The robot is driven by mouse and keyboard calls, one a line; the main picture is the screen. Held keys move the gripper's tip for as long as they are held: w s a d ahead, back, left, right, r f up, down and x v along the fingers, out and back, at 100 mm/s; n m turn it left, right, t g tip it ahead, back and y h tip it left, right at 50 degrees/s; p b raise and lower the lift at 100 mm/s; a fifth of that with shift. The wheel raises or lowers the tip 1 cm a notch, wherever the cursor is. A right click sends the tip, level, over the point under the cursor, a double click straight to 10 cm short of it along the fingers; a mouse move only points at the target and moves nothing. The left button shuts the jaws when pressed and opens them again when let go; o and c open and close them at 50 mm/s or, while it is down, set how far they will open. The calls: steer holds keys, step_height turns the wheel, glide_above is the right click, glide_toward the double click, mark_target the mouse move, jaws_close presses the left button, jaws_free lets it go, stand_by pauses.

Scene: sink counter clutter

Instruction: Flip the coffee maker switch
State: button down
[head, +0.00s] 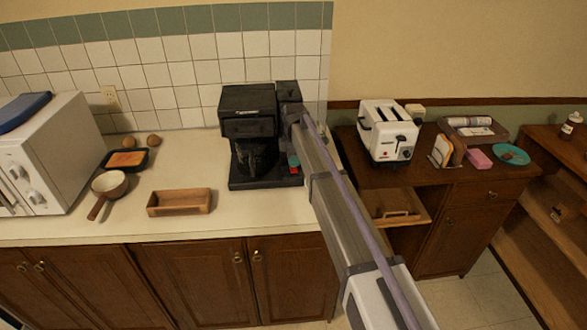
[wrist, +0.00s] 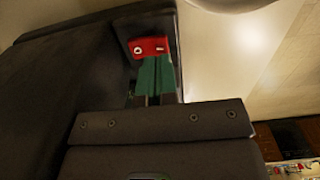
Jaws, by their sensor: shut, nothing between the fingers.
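The black coffee maker (head: 248,103) stands on the counter against the tiled wall, with a dark carafe (head: 254,156) in it. In the wrist view its dark body (wrist: 85,60) fills the left side. Its red switch (wrist: 148,46) with white marks is at the top middle, and shows small in the head view (head: 295,170) at the front right of the base. My gripper (wrist: 155,62) has green fingers, shut and empty, with tips right at the switch. It also shows in the head view (head: 293,158). I cannot tell whether the tips press the switch or which way it is set.
A wooden tray (head: 180,213), a pan (head: 109,185), a dark dish (head: 110,168) and a white microwave (head: 60,150) are to the left. A white toaster (head: 388,135) stands on the right cabinet, above an open drawer (head: 413,202). The counter in front of the coffee maker is clear.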

mark_target(294, 170)
steer(key=shift+f+b, duration=1.25)
stand_by(0.8)
steer(key=shift+r, duration=0.15)
step_height(294, 170, up, 7)
steer(key=p, duration=0.7)
